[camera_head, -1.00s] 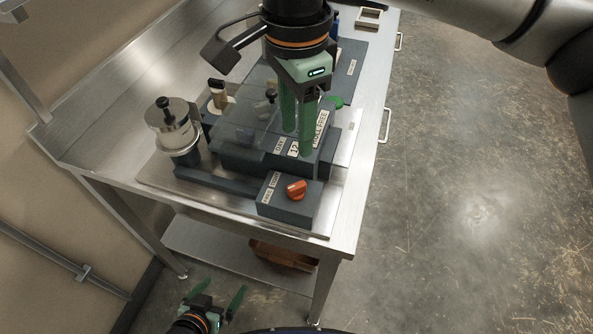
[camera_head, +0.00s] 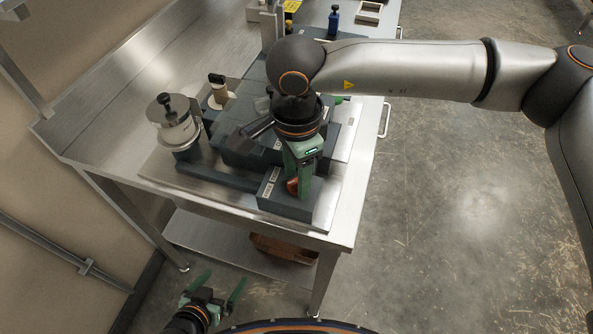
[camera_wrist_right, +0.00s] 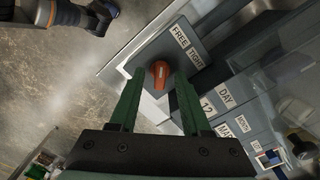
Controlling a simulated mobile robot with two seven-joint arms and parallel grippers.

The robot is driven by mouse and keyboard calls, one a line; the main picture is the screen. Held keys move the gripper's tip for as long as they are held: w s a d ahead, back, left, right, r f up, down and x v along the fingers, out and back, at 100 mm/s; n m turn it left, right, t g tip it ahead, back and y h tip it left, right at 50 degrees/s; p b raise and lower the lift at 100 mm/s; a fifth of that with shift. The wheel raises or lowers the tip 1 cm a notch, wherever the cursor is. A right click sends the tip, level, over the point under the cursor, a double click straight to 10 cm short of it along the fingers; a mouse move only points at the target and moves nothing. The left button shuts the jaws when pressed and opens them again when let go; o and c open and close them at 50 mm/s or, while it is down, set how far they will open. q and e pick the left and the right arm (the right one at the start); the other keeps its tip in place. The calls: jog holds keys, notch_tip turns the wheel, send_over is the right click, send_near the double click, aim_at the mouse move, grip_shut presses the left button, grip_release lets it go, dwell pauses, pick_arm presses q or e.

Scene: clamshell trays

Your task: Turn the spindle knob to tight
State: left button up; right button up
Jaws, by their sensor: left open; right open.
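The orange spindle knob (camera_head: 291,186) sits on a dark block (camera_head: 273,203) at the bench's near right corner. In the right wrist view the knob (camera_wrist_right: 160,72) lies between my two green fingertips, with a gap on each side. The labels FREE (camera_wrist_right: 180,37) and TIGHT (camera_wrist_right: 194,59) are on the block beside it. I cannot tell which label the knob points to. My right gripper (camera_head: 299,190) is open over the block, partly hiding the knob in the head view. My left gripper (camera_head: 220,284) is open and empty, low in front of the bench.
A clear-lidded dark machine with DAY (camera_wrist_right: 225,92) and MONTH labels adjoins the block. A round metal-lidded jar (camera_head: 172,122) stands to the left. A blue bottle (camera_head: 334,20) and an open tray (camera_head: 369,12) stand at the back. Bare floor lies right of the bench.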

jog(key=shift+c, duration=0.2)
grip_shut()
dwell(0.4)
